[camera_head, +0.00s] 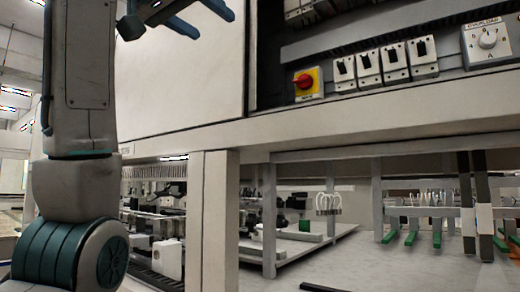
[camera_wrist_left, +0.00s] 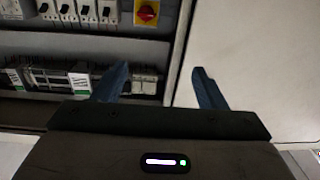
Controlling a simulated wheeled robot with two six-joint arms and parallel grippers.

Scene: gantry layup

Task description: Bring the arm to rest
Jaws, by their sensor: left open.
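My left arm (camera_head: 85,100) rises along the left side of the head view. My left gripper (camera_head: 209,25) is at the top, in front of the pale cabinet panel, with its two blue fingers apart. In the left wrist view the same gripper (camera_wrist_left: 160,72) is open, with nothing between its fingers. It faces the upright edge between the open control cabinet and a plain pale panel. My right gripper is in neither view.
The cabinet holds a red and yellow rotary switch (camera_head: 307,83), several white breakers (camera_head: 383,65) and a dial labelled overload (camera_head: 487,40). A pale frame beam (camera_head: 330,128) runs below. Under it, a lower shelf (camera_head: 350,258) bears fixtures and green-ended bars.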

